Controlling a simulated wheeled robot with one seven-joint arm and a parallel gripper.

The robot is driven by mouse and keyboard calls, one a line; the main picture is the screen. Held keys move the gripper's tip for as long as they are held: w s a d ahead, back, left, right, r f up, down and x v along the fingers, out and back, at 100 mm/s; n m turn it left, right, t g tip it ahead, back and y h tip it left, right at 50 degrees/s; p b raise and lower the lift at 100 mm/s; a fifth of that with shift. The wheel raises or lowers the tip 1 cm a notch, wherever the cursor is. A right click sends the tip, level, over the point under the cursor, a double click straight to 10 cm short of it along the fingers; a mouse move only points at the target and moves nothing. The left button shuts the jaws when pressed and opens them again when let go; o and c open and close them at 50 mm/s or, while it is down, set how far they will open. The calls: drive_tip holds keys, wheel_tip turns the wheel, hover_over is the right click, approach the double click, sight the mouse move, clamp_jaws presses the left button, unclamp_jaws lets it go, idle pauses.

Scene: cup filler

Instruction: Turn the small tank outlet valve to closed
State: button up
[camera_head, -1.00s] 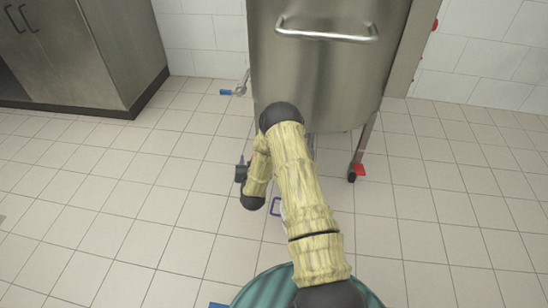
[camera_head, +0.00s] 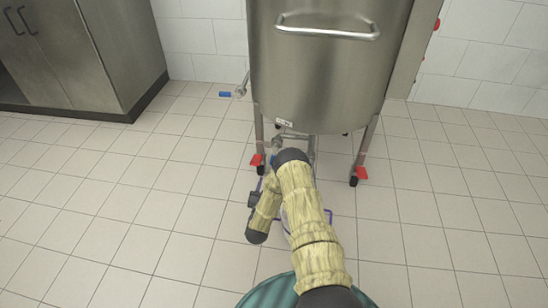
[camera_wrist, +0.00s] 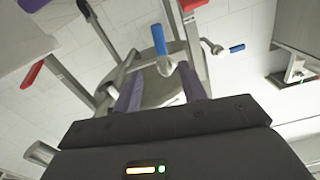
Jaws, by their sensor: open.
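The steel tank (camera_head: 320,85) stands on legs in the head view. My arm hides most of the gripper in the head view.
Another valve with a blue handle (camera_head: 225,94) sticks out at the tank's left side. The legs carry red-tabbed casters (camera_head: 361,173). A steel cabinet (camera_head: 80,60) stands at the left. The tiled floor is clear on both sides.

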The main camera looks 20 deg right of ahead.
drive_tip(key=b+x, duration=0.8)
drive_tip(key=x, duration=0.8)
drive_tip(key=shift+c, duration=0.4)
clamp_jaws()
